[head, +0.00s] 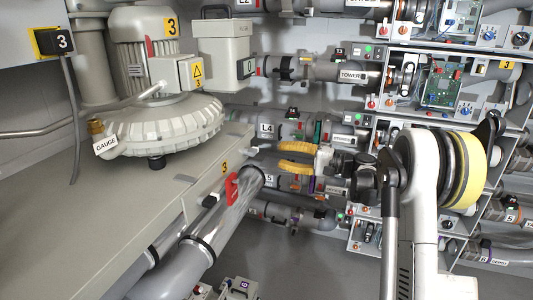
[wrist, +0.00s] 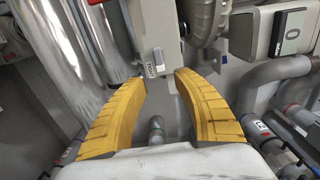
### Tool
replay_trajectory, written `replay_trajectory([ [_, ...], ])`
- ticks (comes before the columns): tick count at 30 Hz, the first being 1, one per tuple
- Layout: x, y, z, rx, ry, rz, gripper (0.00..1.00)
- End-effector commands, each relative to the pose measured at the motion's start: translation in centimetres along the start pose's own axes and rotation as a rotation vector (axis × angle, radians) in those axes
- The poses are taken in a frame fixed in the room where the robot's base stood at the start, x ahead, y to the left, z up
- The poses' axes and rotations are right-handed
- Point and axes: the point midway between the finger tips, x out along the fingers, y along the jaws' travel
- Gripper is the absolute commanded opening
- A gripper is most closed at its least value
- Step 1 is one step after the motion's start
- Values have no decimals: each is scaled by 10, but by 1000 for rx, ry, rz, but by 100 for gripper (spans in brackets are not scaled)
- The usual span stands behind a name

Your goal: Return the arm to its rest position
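My gripper (head: 285,157) shows in the head view as two yellow fingers pointing left, in front of the labelled pipes. My white arm (head: 428,185) with its yellow-banded joint comes in from the right. In the wrist view my gripper (wrist: 160,85) has its two yellow fingers spread apart. Nothing is held between them; the gap shows grey floor and a pipe end further off.
A blower (head: 160,115) labelled 3 stands on a grey bench (head: 120,215) at the left. Racks with circuit boards (head: 440,85) and knobs fill the right. Labelled pipes (head: 320,70) run behind my gripper. A shiny large pipe (head: 215,235) slants below it. Open floor (head: 300,265) shows at the lower middle.

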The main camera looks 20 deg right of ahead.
Motion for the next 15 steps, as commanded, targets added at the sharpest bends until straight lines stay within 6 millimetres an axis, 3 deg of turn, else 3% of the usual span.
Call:
replay_trajectory([
  [6,-22,0,0,0,0,0,36],
  [15,-24,0,0,0,-1,0,36],
])
